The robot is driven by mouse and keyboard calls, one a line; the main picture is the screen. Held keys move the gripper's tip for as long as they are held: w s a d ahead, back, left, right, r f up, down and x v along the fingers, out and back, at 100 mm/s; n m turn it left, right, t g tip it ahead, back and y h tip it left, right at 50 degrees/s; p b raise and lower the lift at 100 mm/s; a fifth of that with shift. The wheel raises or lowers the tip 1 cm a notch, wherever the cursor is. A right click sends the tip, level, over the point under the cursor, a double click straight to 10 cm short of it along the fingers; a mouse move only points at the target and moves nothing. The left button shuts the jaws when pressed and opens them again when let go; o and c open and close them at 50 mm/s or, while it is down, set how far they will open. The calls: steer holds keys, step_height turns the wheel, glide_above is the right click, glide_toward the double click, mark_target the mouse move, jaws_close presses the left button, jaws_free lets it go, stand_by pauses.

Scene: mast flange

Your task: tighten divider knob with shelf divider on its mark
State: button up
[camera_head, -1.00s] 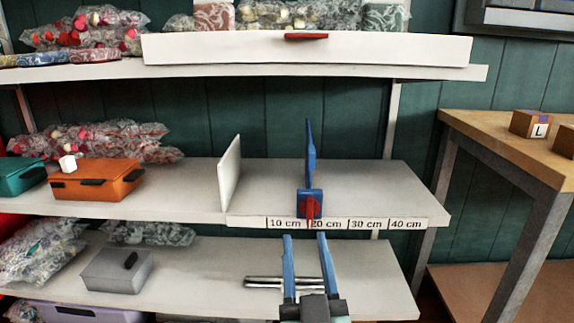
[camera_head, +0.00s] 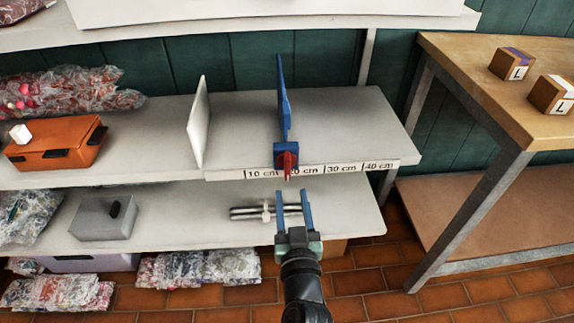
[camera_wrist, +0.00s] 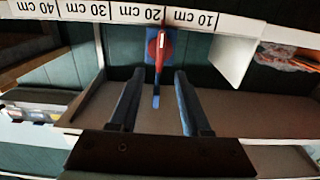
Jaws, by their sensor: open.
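The blue shelf divider (camera_head: 284,105) stands upright on the middle shelf (camera_head: 240,130). Its red knob (camera_head: 288,163) is at the shelf's front edge and covers part of the 20 cm label on the white scale strip (camera_head: 330,170). In the wrist view the red knob (camera_wrist: 158,46) sits at the top centre, close to the 20 cm mark. My gripper (camera_head: 293,196) is open and empty, below and in front of the knob and apart from it. In the wrist view its two blue fingers (camera_wrist: 154,98) point up towards the knob, one to each side below it.
A white panel (camera_head: 199,122) stands left of the divider. Metal rods (camera_head: 262,211) and a grey box (camera_head: 104,218) lie on the lower shelf. An orange box (camera_head: 55,145) is at left. A wooden table (camera_head: 500,110) with lettered blocks stands at right.

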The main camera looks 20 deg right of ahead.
mark_target(288, 169)
steer(key=x, duration=0.8)
steer(key=shift+w+d, duration=0.1)
steer(key=shift+w, duration=0.25)
jaws_close()
